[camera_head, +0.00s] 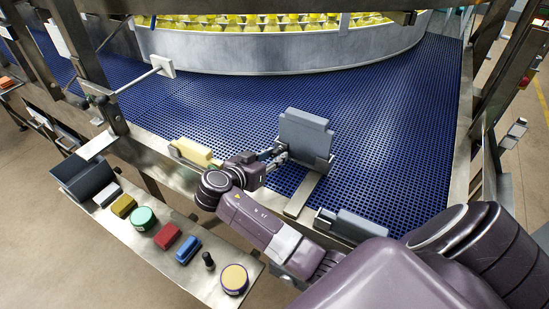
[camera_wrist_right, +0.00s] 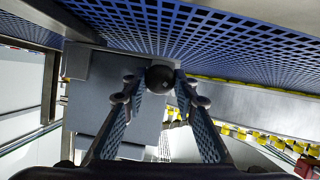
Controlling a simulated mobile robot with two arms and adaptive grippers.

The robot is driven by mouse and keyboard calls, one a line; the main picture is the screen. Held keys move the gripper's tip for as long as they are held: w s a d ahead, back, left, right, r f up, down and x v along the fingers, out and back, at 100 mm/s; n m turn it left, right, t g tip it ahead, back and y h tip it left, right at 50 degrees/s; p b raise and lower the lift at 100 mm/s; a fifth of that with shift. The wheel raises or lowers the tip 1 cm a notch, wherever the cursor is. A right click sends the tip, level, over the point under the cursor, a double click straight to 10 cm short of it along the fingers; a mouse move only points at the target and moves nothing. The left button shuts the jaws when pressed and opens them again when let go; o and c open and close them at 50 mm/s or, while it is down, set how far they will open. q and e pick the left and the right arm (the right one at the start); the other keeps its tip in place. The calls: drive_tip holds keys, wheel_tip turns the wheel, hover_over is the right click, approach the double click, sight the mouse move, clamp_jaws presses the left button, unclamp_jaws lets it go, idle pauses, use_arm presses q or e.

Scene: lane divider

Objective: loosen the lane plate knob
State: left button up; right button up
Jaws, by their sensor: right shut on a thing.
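The grey lane plate (camera_head: 304,135) stands upright over the blue conveyor belt, on a metal bar. In the wrist view the lane plate (camera_wrist_right: 88,110) is a flat grey panel behind the fingers. The round black knob (camera_wrist_right: 160,78) sits between my right gripper's fingertips, in front of the plate. In the head view my right gripper (camera_head: 279,157) reaches the plate's left edge, and its fingers hide the knob. The right gripper is shut on the knob. My left gripper is in neither view.
The blue mesh belt (camera_head: 390,110) runs behind the plate, along a curved metal wall. A yellow block (camera_head: 190,151) is left of my gripper on the rail. A metal shelf (camera_head: 110,220) in front holds several small items. A second grey block (camera_head: 350,224) is at the right.

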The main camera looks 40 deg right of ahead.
drive_tip(key=n, duration=0.1)
drive_tip(key=n+g, duration=0.1)
drive_tip(key=shift+w+a+n+h, duration=0.1)
drive_tip(key=shift+w+n+h, duration=0.05)
drive_tip(key=shift+n+h, duration=0.2)
drive_tip(key=shift+n+g+h+b, duration=0.45)
drive_tip(key=shift+n+g+b, duration=0.1)
drive_tip(key=shift+n+g, duration=0.35)
drive_tip(key=shift+w, duration=0.1)
drive_tip(key=o, duration=1.2)
drive_tip(key=shift+c, duration=0.2)
drive_tip(key=v, duration=0.7)
drive_tip(key=shift+a, duration=0.25)
drive_tip(key=shift+f, duration=0.1)
